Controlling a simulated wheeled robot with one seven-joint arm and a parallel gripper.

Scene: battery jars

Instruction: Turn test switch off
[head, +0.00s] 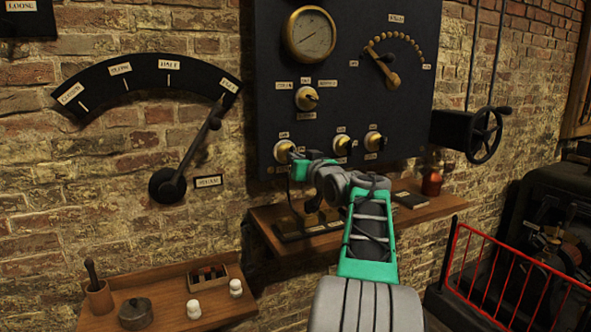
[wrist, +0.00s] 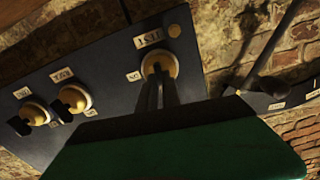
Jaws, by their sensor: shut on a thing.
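The test switch (head: 284,150) is the leftmost of three brass-based switches along the bottom of the dark panel (head: 350,115). In the wrist view, the test switch (wrist: 159,64) shows its round brass base, with a label beside it that appears to read TEST upside down. My gripper (head: 296,156) is at this switch, and its dark fingers (wrist: 162,92) are shut on the lever. The fingers and the green gripper body hide most of the lever, so I cannot tell its exact position.
Two similar switches (head: 343,145) (head: 374,141) sit to the right. Above are a rotary knob (head: 307,98), a round gauge (head: 310,34) and a dial arm (head: 385,70). A wooden shelf (head: 440,208) with items lies below. A large lever (head: 190,160) is on the left wall.

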